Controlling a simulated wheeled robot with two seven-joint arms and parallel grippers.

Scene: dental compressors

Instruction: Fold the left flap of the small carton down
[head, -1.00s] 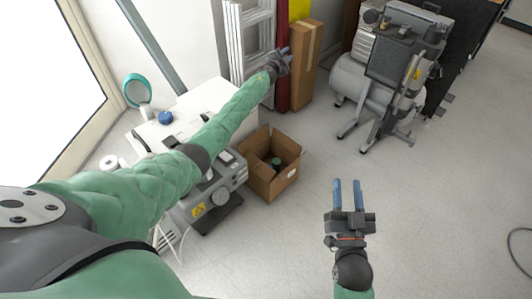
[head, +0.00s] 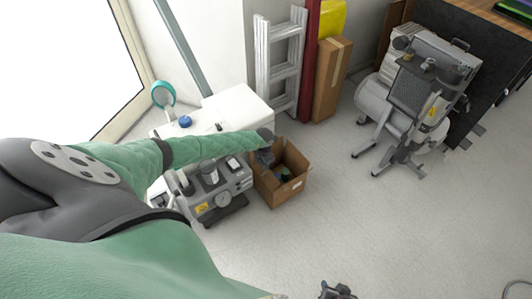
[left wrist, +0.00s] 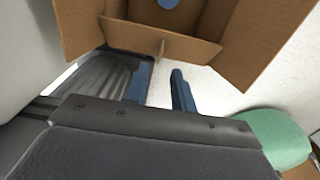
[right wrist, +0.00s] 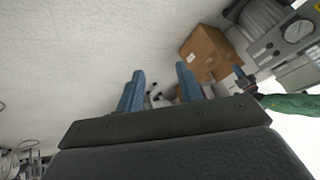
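The small carton (head: 277,196) is an open-topped brown box on the floor, with a dark green item (head: 286,175) inside. My left gripper (head: 268,158) is at the carton's left side, at rim height as far as I can tell; its fingertips are hard to make out there. In the left wrist view, its blue fingers (left wrist: 168,76) are apart and empty, just short of the carton's cardboard edge (left wrist: 110,32). A narrow cardboard piece juts towards them. The carton also shows in the right wrist view (right wrist: 208,52). My right gripper (right wrist: 159,84) is open and empty, away from the carton.
A grey compressor unit (head: 222,190) and a white cabinet (head: 235,108) stand left of the carton. A ladder (head: 279,65) and a tall carton (head: 330,85) are behind. Another compressor (head: 410,95) stands at the right. The floor right of the carton is clear.

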